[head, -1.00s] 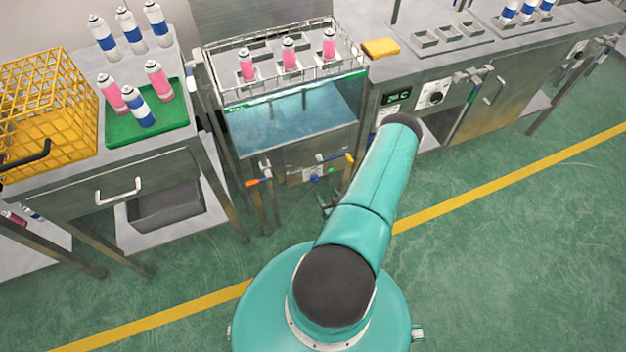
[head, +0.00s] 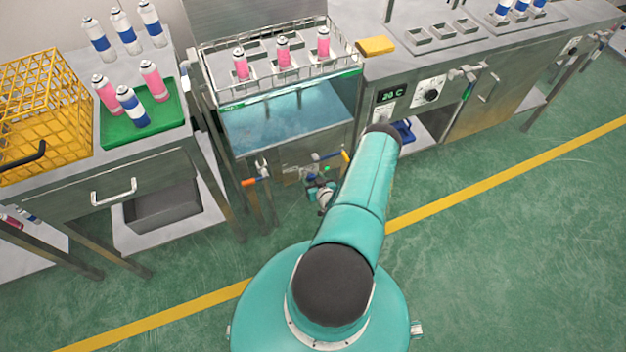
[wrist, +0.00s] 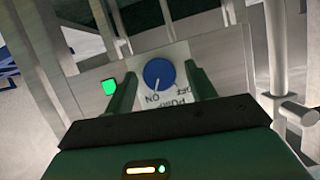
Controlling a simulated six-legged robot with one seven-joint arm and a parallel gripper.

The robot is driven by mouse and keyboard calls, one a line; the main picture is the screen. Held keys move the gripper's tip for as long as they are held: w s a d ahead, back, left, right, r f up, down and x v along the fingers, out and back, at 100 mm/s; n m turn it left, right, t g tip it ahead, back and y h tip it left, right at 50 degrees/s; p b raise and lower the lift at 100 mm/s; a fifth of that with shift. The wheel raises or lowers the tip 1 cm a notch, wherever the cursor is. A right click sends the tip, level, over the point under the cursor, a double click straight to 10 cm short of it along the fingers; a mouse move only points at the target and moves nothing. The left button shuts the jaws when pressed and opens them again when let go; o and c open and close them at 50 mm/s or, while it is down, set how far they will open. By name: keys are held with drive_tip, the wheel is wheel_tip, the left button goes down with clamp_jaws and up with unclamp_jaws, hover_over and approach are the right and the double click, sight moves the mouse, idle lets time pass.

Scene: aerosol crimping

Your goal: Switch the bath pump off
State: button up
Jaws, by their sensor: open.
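The blue pump knob (wrist: 159,74) sits on a pale plate marked ON, OFF and PUMP, upside down in the wrist view. Its white pointer line points toward ON. A green lamp (wrist: 110,86) is lit left of the knob; it also shows in the head view (head: 327,168). My gripper (wrist: 162,77) is open, with one finger on each side of the knob; I cannot tell whether they touch it. In the head view my gripper (head: 320,191) is in front of the panel below the bath (head: 290,118), partly behind my arm, and hides the knob.
Pipes with an orange-handled valve (head: 251,182) and a yellow-handled valve (head: 346,158) flank the panel. A metal post (wrist: 277,50) stands right in the wrist view. Pink cans stand in a rack (head: 270,90) over the bath. The green floor (head: 500,250) is clear.

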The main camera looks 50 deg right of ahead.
drive_tip(key=c, duration=1)
drive_tip(key=shift+o, duration=0.2)
drive_tip(key=shift+w+n, duration=0.1)
drive_tip(key=shift+n, duration=0.2)
drive_tip(key=shift+w+a+n+g+h, duration=0.15)
drive_tip(key=shift+n+g+h, duration=0.25)
drive_tip(key=shift+n+h, duration=0.45)
drive_tip(key=n+h, duration=0.1)
drive_tip(key=n, duration=0.1)
drive_tip(key=shift+a+n+g, duration=0.15)
drive_tip(key=shift+n+g, duration=0.15)
drive_tip(key=shift+n, duration=0.05)
drive_tip(key=n+h, duration=0.2)
drive_tip(key=n, duration=0.1)
drive_tip(key=shift+f, duration=0.15)
drive_tip(key=shift+n+h, duration=0.3)
drive_tip(key=shift+h, duration=0.05)
drive_tip(key=o, duration=1)
drive_tip(key=shift+c, duration=0.2)
